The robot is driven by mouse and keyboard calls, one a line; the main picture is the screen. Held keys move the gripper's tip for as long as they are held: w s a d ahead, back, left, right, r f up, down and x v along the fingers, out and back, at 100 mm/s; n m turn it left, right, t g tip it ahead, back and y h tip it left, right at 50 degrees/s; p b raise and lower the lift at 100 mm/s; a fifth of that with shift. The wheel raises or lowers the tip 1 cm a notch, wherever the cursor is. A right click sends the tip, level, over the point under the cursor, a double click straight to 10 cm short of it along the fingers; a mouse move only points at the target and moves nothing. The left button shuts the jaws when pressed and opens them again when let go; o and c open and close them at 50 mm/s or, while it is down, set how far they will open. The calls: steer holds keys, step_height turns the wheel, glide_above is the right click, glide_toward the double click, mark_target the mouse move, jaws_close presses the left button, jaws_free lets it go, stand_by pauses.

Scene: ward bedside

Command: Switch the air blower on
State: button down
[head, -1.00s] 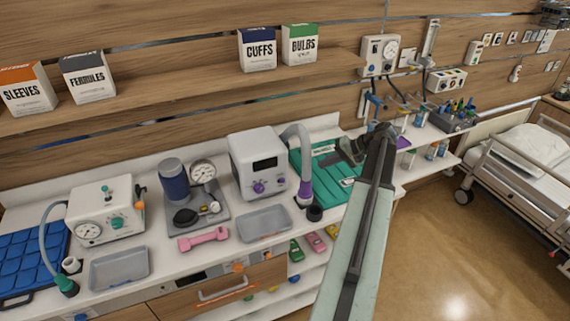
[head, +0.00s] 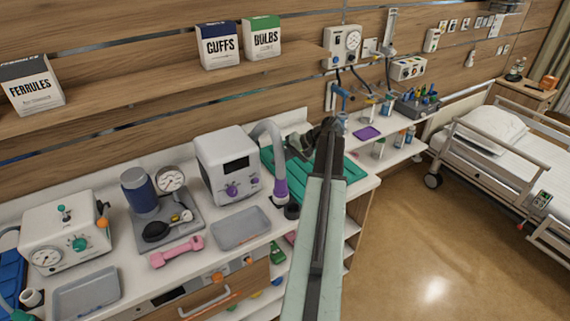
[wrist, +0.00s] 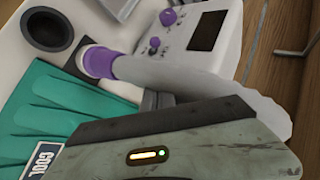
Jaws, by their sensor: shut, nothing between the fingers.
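The air blower looks to be the white box (head: 228,165) with a dark display, purple controls (head: 231,190) and a grey hose with a purple cuff (head: 281,188). It stands on the counter, left of my arm. In the wrist view its white front (wrist: 215,45) shows at the top, with a large purple knob (wrist: 168,17) and smaller purple controls beside it. The hose runs across the middle of that view. My gripper (head: 296,144) is shut and empty, above the teal mat (head: 350,168) and right of the blower, apart from its controls. Its fingertips are hard to make out.
A grey tray (head: 240,229) lies in front of the blower, with a pink dumbbell-shaped thing (head: 177,252) to its left. A gauge unit (head: 165,215) and another white device (head: 65,232) stand further left. A bed (head: 500,150) is at the right, beyond open floor.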

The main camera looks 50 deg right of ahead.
mark_target(255, 180)
steer(key=b+x, duration=0.2)
steer(key=x, duration=0.2)
steer(key=shift+s+f, duration=0.1)
steer(key=shift+f, duration=0.2)
steer(key=a, duration=0.1)
steer(key=a+f+b, duration=0.1)
steer(key=a, duration=0.1)
steer(key=shift+a+f, duration=0.1)
